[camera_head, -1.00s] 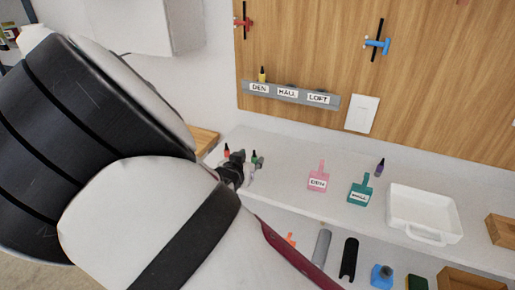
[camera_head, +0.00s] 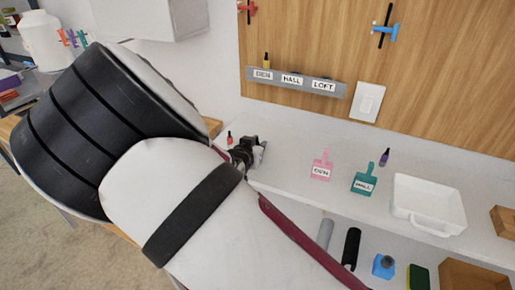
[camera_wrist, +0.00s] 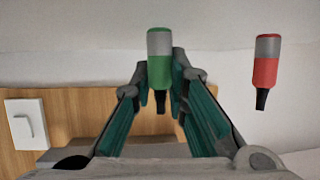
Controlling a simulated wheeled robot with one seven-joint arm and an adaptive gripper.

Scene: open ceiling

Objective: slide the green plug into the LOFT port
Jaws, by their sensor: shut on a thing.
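The green plug (camera_wrist: 159,45), with a grey band and a black tip, is between my fingertips in the wrist view. My gripper (camera_wrist: 161,82) is shut on it. In the head view my gripper (camera_head: 248,153) is low over the left end of the white counter, and the plug cannot be made out there. The LOFT port (camera_head: 323,86) is the right one on the grey strip on the wooden wall panel. The HALL port (camera_head: 291,79) is in the middle. A yellow plug (camera_head: 266,59) stands at the DEN port (camera_head: 263,74).
A red plug (camera_wrist: 266,60) stands close beside my gripper. A white switch plate (camera_head: 367,101) is right of the strip.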

